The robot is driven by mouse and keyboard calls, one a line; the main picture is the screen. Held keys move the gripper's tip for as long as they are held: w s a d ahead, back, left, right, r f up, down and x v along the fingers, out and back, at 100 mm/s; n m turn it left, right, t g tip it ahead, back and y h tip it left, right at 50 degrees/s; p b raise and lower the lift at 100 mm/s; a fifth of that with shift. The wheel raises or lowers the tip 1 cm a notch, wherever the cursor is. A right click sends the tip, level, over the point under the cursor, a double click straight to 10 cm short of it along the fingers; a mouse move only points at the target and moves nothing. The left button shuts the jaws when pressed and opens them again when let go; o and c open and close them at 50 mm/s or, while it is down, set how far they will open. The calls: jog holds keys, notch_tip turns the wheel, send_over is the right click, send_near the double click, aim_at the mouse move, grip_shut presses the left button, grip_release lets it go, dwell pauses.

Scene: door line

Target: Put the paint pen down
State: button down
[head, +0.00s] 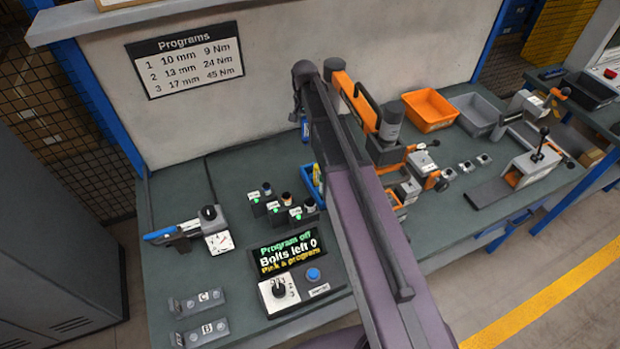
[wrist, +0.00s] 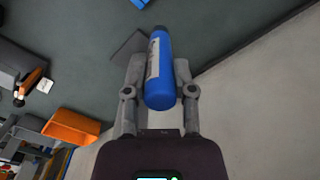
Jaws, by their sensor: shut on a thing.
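The paint pen (wrist: 159,75) is a blue cylinder with a pale label and a dark end. In the wrist view it lies between the two fingers of my gripper (wrist: 156,68), which is shut on it. In the head view a small blue part of it (head: 304,129) shows just below my gripper (head: 301,108), in front of the back wall. My arm hides much around it. The pen looks held above the bench (head: 235,165), clear of its top.
A blue bin (head: 309,200) with a yellow item stands partly behind my arm. Several small dark holders stand left of it. An orange bin (head: 430,108) and a grey bin (head: 478,112) are at the back right. The bench's back left is bare.

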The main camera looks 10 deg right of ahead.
jog(key=shift+m, duration=0.4)
jog(key=s, duration=0.2)
jog(key=s+f+b, duration=0.1)
jog(key=s, duration=0.2)
jog(key=shift+s+d+f, duration=0.1)
jog(key=shift+s+d, duration=0.05)
jog(key=shift+s, duration=0.05)
notch_tip(320, 180, down, 6)
jog(key=b, duration=0.6)
jog(key=shift+f, duration=0.15)
jog(key=shift+f, duration=0.1)
jog(key=shift+f+b, duration=1.8)
jog(key=shift+b, duration=0.15)
jog(key=shift+c, duration=2.2)
grip_release()
